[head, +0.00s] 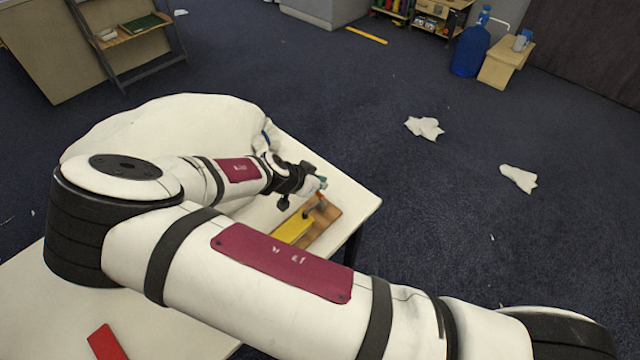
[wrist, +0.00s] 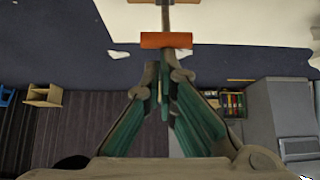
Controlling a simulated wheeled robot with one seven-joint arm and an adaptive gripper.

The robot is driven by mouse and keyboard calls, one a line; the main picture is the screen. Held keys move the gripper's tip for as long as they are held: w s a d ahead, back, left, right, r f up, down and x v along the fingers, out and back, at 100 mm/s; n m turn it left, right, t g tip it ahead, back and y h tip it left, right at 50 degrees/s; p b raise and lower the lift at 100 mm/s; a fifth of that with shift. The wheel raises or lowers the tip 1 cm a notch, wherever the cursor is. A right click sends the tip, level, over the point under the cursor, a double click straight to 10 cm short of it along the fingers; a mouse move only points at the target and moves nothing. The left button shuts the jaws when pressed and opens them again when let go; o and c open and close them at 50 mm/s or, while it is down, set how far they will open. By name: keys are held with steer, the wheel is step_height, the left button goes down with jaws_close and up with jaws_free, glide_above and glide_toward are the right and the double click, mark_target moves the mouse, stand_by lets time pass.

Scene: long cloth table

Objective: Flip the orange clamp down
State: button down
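The orange clamp (head: 319,197) stands at the right side of the wooden board on the table, partly hidden by my gripper. In the wrist view its orange handle (wrist: 166,40) lies crosswise just beyond my fingertips, on a grey shaft that runs up the picture. A second orange piece shows at the top edge. My gripper (head: 322,183) is beside the top of the clamp in the head view. Whether a fingertip touches the handle cannot be told.
The wooden board (head: 328,217) carries a yellow piece (head: 292,230) near the right edge of the white table (head: 355,200). A red piece (head: 106,343) lies at the table's front left. My arm covers much of the table.

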step_height(320, 180, up, 2)
steer(key=w+d, duration=0.2)
steer(key=w, duration=0.1)
steer(key=s+f+v, duration=0.1)
steer(key=v, duration=0.9)
steer(key=shift+s+a+f, duration=0.25)
steer(key=shift+s+a, duration=0.1)
steer(key=shift+s, duration=0.05)
